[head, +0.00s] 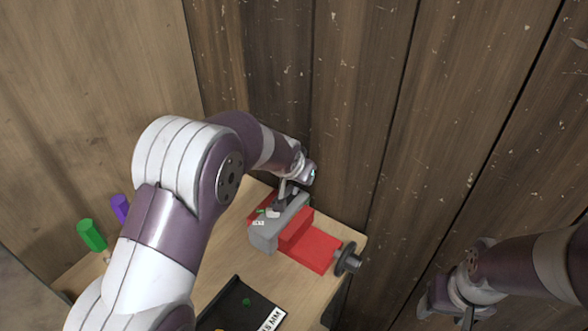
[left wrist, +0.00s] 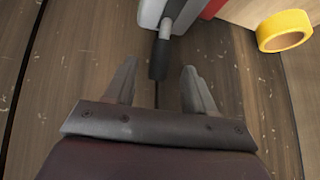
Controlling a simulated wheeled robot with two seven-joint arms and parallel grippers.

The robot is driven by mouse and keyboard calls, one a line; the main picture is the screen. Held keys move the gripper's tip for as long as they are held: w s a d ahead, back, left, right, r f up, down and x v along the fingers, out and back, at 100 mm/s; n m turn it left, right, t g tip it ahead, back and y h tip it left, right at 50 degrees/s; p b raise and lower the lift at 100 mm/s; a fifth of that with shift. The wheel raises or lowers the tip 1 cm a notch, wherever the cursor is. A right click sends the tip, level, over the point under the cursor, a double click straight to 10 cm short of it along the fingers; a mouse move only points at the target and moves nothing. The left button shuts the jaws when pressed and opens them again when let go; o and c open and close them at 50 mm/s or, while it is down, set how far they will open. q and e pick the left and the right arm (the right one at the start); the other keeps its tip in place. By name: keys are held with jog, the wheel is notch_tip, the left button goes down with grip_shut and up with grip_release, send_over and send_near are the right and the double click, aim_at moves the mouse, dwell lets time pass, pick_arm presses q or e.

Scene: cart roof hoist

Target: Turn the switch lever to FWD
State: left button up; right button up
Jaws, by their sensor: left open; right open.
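The switch is a grey housing (head: 264,238) against a red block on the wooden table, in the head view's centre. Small green and white labels on it are too small to read. In the left wrist view, the lever's black grip (left wrist: 158,60) hangs on a pale metal shaft at the top centre. My left gripper (left wrist: 158,72) is open there, a finger to each side of the grip's end; contact is not visible. In the head view my left wrist is just above the housing and its fingers are mostly hidden. My right gripper (head: 468,312) is at the lower right, away from the switch.
The red block (head: 311,250) has a dark round knob (head: 349,260) at its right end. A green cylinder (head: 91,235) and a purple one (head: 120,208) stand at the left. A yellow ring (left wrist: 285,30) is at the wrist view's upper right. Wooden walls stand close behind.

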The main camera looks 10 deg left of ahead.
pick_arm(q)
jog(key=v, duration=0.8)
jog(key=shift+b, duration=0.4)
jog(key=shift+s, duration=0.1)
jog(key=s+a+f+n+g, duration=0.1)
jog(key=s+f+g, duration=0.2)
jog(key=s, duration=0.7)
jog(key=s+a+f+n+g, duration=0.1)
jog(key=s+a+f+g, duration=0.1)
jog(key=s+f, duration=0.4)
jog(key=s, duration=0.5)
jog(key=shift+g, duration=0.4)
jog(key=shift+a+f, duration=0.15)
jog(key=shift+s, duration=0.1)
